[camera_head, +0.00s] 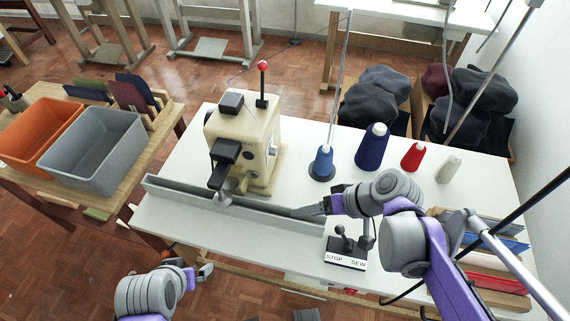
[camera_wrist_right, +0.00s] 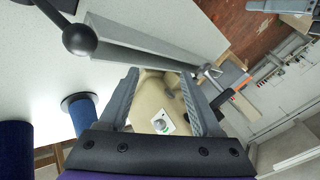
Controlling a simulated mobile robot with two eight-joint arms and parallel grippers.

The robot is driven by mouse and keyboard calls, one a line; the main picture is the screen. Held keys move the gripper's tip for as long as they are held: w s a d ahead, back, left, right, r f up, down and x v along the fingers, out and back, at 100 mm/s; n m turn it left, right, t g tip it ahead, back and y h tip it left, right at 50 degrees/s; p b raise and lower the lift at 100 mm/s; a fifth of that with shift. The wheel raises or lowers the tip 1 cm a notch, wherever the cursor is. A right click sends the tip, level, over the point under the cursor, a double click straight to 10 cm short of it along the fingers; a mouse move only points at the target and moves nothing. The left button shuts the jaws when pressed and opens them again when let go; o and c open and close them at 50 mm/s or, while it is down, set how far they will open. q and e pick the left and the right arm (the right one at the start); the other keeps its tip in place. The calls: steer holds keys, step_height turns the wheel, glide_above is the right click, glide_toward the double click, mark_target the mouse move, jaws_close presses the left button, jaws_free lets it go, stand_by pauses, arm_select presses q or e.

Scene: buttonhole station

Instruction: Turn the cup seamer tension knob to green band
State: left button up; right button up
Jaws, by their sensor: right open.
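The cream cup seamer (camera_head: 245,140) stands on the white table, with a red-tipped lever on top. Its small grey tension knob (camera_wrist_right: 163,123) sits on a pale square plate and lies between my right fingers in the wrist view. The plate (camera_head: 272,151) is tiny on the seamer's right side in the head view. The knob's pointer and colour bands are too small to read. My right gripper (camera_head: 308,211) is open and empty, apart from the seamer, over the long grey trough. Its fingers also show in the wrist view (camera_wrist_right: 160,82). My left gripper (camera_head: 202,273) is low in front of the table, away from the seamer.
The grey trough (camera_head: 160,187) runs along the table in front of the seamer. A STOP/SEW lever box (camera_head: 345,255) stands near the front edge. Blue (camera_head: 322,165), navy (camera_head: 372,148) and red (camera_head: 412,157) thread cones stand behind my right arm.

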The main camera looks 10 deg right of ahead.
steer(key=w+f+n+t+y+b, duration=0.1)
steer(key=w+f+y+b, duration=0.1)
steer(key=w+y+b, duration=0.4)
steer(key=n+t+y+b, duration=0.3)
steer(key=b, duration=0.1)
glide_toward(273, 150)
arm_select(q)
step_height(273, 150, down, 16)
steer(key=w+a+b, duration=0.1)
steer(key=shift+g+b, duration=0.3)
steer(key=shift+b, duration=0.1)
arm_select(e)
steer(key=x, duration=0.7)
steer(key=shift+w+f, duration=0.4)
steer(key=shift+f, duration=0.15)
arm_select(q)
steer(key=shift+w, duration=0.1)
arm_select(e)
jaws_close()
